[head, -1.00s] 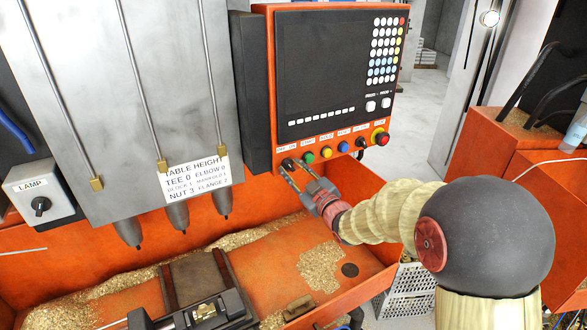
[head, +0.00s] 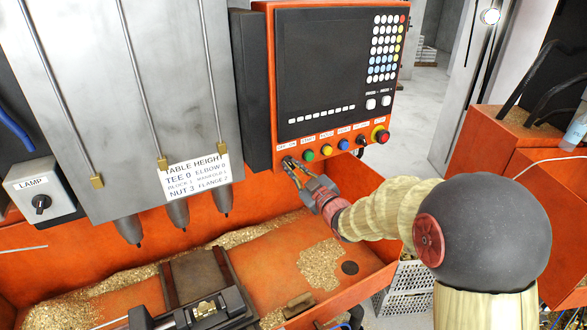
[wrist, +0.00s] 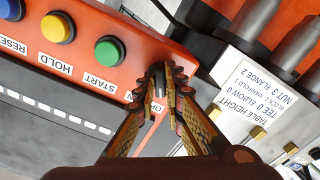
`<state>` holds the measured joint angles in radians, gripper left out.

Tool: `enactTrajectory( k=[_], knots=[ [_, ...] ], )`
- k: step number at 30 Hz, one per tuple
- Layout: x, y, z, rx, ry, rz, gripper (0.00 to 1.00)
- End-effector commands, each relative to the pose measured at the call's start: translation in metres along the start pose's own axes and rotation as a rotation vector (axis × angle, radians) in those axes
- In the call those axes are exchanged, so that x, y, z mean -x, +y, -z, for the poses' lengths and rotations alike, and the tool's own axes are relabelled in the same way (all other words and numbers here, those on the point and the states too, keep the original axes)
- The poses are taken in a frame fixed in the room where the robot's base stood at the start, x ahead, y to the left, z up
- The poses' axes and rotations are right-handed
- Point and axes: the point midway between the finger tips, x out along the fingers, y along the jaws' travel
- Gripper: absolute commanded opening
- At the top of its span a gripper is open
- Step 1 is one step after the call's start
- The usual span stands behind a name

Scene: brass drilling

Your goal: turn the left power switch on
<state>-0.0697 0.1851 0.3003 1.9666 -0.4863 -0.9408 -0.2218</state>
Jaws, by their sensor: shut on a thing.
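The left power switch (wrist: 158,84) is a small dark knob at the left end of the button row on the orange control panel (head: 262,12). In the wrist view my gripper (wrist: 165,92) has its two fingertips closed on the knob from both sides. In the head view my gripper (head: 290,165) reaches the panel's lower left corner, and its fingers hide most of the switch. Part of the switch label shows next to the fingers in the wrist view; its set position cannot be told.
Beside the switch sit a green START button (wrist: 109,50), a yellow HOLD button (wrist: 57,27) and a blue button (head: 343,145). A red knob (head: 381,136) is at the row's right end. A lamp box (head: 40,190) is far left. Below lies the orange tray with brass chips (head: 320,262).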

Motion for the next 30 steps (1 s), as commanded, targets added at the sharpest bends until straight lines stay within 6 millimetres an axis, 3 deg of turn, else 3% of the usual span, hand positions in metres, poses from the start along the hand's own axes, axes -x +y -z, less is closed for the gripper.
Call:
enactTrajectory(
  k=[14,30],
  knots=[
    [-0.0001,-0.0007,-0.0007,-0.072,0.001,0.0,0.0],
    [-0.0001,-0.0019,-0.0008,-0.526,0.001,0.0,0.0]
  ],
)
